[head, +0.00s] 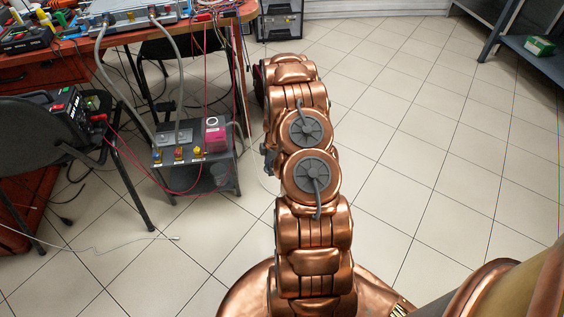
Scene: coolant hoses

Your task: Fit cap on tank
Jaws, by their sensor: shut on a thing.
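A pink tank (214,134) stands upright on the right part of a small grey cart's top (165,133). My copper arm rises through the middle of the head view, just right of the cart. My gripper cannot be made out; the arm's links hide what lies behind them. A small dark part shows at the arm's left edge, too unclear to name.
A black chair (60,135) stands left of the cart. Tiled floor (420,130) is clear on the right, up to a shelf (515,45).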

